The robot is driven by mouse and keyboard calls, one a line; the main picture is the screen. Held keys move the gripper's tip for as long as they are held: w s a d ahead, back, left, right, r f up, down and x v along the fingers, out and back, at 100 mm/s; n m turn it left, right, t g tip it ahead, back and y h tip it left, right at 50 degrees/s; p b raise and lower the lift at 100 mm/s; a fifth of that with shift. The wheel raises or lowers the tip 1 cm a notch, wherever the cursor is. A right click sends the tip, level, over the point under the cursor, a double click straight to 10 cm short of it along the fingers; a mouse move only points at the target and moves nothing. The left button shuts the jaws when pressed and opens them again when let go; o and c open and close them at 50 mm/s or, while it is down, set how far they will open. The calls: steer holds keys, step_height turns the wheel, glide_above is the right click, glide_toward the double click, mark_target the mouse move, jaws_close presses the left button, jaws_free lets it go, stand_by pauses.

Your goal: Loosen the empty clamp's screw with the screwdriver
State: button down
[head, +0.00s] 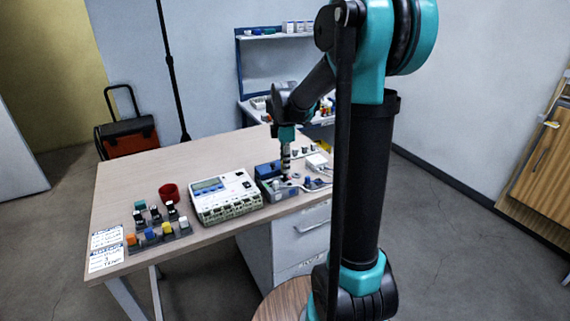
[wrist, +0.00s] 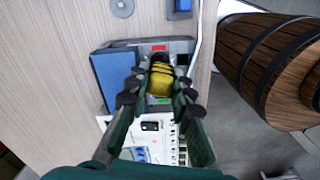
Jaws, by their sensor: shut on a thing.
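My gripper (head: 286,150) is over the right part of the workbench, pointing down. In the wrist view its fingers (wrist: 160,98) are closed around a yellow and black screwdriver (wrist: 161,80), seen end-on. In the head view the dark screwdriver shaft (head: 286,167) hangs upright above a grey fixture with a blue block (head: 267,170). The same fixture shows in the wrist view with its blue block (wrist: 118,77) and red and green marks. The screwdriver and fingers hide its middle, so I cannot make out the clamp screw or whether the tip touches it.
A white instrument (head: 225,196) with a display stands left of the fixture. Farther left are a red cup (head: 169,192), small coloured blocks (head: 157,234) and label cards (head: 107,249). A wooden barrel (wrist: 275,65) stands beside the bench. The bench's back left is clear.

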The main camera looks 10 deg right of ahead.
steer(key=n, duration=0.4)
steer(key=c, duration=1)
jaws_free()
